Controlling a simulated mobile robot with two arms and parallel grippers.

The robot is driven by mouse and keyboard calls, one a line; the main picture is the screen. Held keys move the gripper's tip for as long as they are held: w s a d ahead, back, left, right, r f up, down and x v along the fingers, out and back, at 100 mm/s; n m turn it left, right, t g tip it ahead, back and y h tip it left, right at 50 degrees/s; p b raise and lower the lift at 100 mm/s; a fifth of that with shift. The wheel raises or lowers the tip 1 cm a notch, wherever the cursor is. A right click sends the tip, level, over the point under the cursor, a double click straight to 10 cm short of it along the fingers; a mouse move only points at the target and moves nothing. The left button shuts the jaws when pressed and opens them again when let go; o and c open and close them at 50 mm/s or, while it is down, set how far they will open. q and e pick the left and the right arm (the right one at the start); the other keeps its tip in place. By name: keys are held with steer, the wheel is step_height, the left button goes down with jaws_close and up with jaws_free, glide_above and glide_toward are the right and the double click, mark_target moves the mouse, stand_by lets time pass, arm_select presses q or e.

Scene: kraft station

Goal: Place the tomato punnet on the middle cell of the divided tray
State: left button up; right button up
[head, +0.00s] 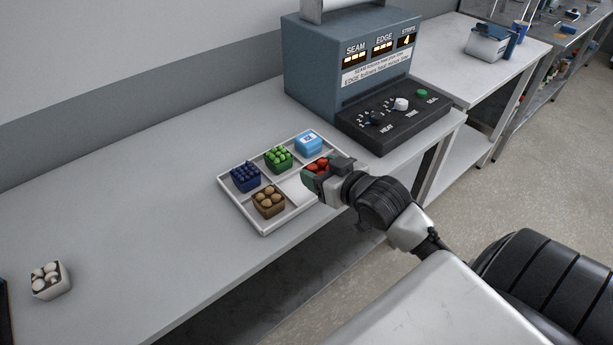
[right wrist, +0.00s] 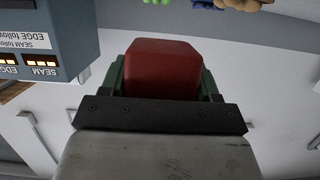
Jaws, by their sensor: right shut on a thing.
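The tomato punnet (head: 315,168), red tomatoes in a green punnet, is in my right gripper (head: 338,170) at the right side of the divided tray (head: 276,225). My right gripper is shut on it, and its fingers hide part of it. In the right wrist view the red and green load (right wrist: 165,70) fills the space before the gripper. The tray's front middle cell (head: 293,188) shows bare white, just left of the punnet. The front right cell is hidden by my gripper. Whether the punnet touches the tray I cannot tell. My left gripper is out of view.
In the tray stand a blue punnet (head: 245,177), a green punnet (head: 278,159), a light blue box (head: 308,144) and a brown punnet (head: 268,202). A sealing machine (head: 340,75) stands behind. A white punnet (head: 48,280) stands far left. The table between is clear.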

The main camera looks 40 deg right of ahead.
glide_above(303, 188)
step_height(303, 188, down, 4)
steer(key=shift+f, duration=0.15)
steer(key=shift+f+p, duration=0.3)
steer(key=shift+f, duration=1.8)
steer(key=shift+f, duration=0.15)
steer(key=o, duration=0.9)
steer(key=shift+o, duration=0.2)
steer(key=v, duration=1.2)
steer(key=shift+r+b, duration=0.2)
steer(key=shift+b, duration=0.15)
